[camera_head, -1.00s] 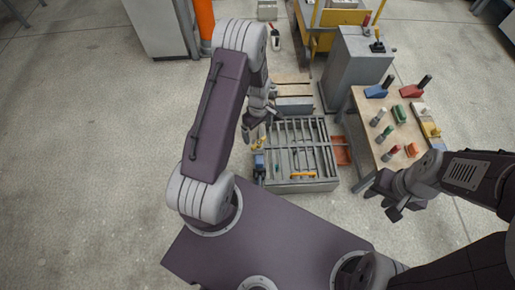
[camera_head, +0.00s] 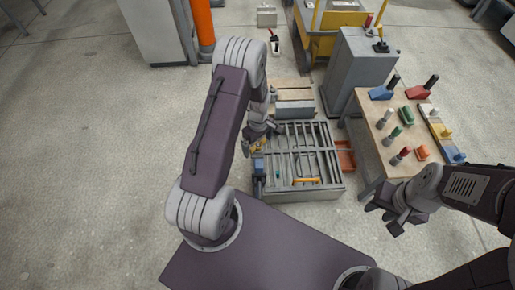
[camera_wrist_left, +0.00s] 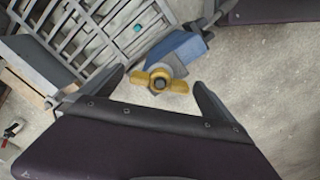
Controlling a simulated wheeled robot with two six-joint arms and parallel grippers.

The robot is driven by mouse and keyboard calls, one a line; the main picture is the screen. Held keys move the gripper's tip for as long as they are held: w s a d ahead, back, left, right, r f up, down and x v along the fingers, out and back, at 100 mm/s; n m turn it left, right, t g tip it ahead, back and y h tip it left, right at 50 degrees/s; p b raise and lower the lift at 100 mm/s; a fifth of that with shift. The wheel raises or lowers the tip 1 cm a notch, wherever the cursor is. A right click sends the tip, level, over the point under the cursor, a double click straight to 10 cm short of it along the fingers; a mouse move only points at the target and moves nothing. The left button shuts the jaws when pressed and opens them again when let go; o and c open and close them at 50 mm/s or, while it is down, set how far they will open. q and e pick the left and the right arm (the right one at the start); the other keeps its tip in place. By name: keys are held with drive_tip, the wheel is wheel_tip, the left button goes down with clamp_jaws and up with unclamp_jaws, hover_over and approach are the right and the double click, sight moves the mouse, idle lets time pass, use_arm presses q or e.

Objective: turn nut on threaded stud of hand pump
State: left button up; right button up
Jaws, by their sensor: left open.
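The nut is a yellow wing nut (camera_wrist_left: 148,80) around the dark end of a threaded stud (camera_wrist_left: 159,84), seen nearly end-on in the left wrist view. Behind it is the blue hand pump (camera_wrist_left: 178,47), at the edge of the slatted grey frame. In the head view the pump (camera_head: 258,172) stands at the frame's left side, with the yellow nut partly hidden by my gripper. My left gripper (camera_wrist_left: 158,82) is open, its fingers on either side of the nut in the picture; I see no contact. My right gripper (camera_head: 385,216) is open and empty, right of the frame.
The slatted grey frame (camera_head: 335,193) holds an orange-handled tool (camera_head: 307,180). A red tray (camera_head: 346,157) is at its right. A wooden table (camera_head: 372,110) with several coloured tools stands further right, near my right arm. Open concrete floor lies to the left.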

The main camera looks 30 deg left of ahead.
use_arm(q)
drive_tip(key=c, duration=1.6)
drive_tip(key=shift+o, duration=0.2)
drive_tip(key=shift+r+n+p, duration=0.2)
drive_tip(key=shift+n+p, duration=0.2)
drive_tip(key=shift+n, duration=0.2)
drive_tip(key=shift+s+n+p, duration=0.1)
drive_tip(key=shift+n+p, duration=0.2)
drive_tip(key=shift+n, duration=0.4)
drive_tip(key=shift+f+n, duration=0.2)
drive_tip(key=shift+n, duration=0.3)
drive_tip(key=shift+r, duration=0.1)
